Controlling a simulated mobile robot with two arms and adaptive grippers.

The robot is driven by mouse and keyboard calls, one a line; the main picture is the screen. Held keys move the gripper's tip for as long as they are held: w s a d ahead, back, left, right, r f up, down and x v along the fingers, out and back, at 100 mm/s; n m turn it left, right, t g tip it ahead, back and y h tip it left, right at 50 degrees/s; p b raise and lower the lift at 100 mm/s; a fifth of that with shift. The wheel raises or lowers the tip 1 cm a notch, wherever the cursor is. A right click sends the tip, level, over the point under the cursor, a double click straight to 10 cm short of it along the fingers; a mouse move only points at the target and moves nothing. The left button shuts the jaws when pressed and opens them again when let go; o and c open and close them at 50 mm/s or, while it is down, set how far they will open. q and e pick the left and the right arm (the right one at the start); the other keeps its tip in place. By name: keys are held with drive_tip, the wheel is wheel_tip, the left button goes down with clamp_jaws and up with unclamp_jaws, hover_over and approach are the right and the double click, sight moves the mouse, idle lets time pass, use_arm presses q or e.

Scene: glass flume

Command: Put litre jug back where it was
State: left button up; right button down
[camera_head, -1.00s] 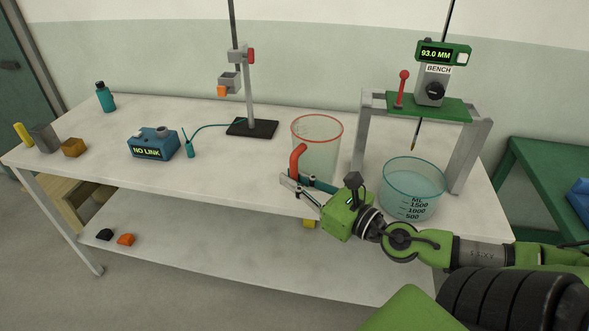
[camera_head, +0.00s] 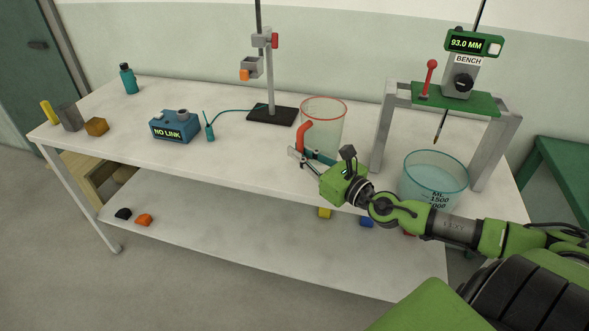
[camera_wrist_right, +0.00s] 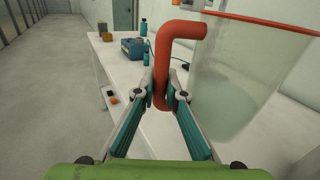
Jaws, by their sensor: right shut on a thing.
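The litre jug (camera_head: 325,124) is clear with a red rim and a red handle. It is over the white table, left of the gantry. My right gripper (camera_head: 302,157) is shut on the lower part of its handle. In the right wrist view the handle (camera_wrist_right: 161,85) stands between the two fingers (camera_wrist_right: 160,105), with the jug's clear body (camera_wrist_right: 235,75) to the right. My left gripper is not in view.
A graduated beaker (camera_head: 433,180) stands right of my right gripper. The measuring gantry (camera_head: 455,97) stands behind it. A clamp stand (camera_head: 271,112) and blue NO LINK box (camera_head: 172,126) are to the left. The table's front middle (camera_head: 240,165) is clear.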

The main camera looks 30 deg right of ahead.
drive_tip(key=shift+w+d+f+b, duration=0.2)
drive_tip(key=shift+w+f+b, duration=0.55)
drive_tip(key=shift+f, duration=0.7)
drive_tip(key=shift+w+d+f+b, duration=0.2)
drive_tip(key=shift+w+f+b, duration=0.55)
drive_tip(key=shift+f, duration=0.75)
drive_tip(key=shift+w+d+f+b, duration=0.2)
drive_tip(key=shift+w+f+b, duration=0.5)
drive_tip(key=shift+f, duration=0.75)
drive_tip(key=shift+f, duration=0.15)
drive_tip(key=c, duration=2.1)
unclamp_jaws()
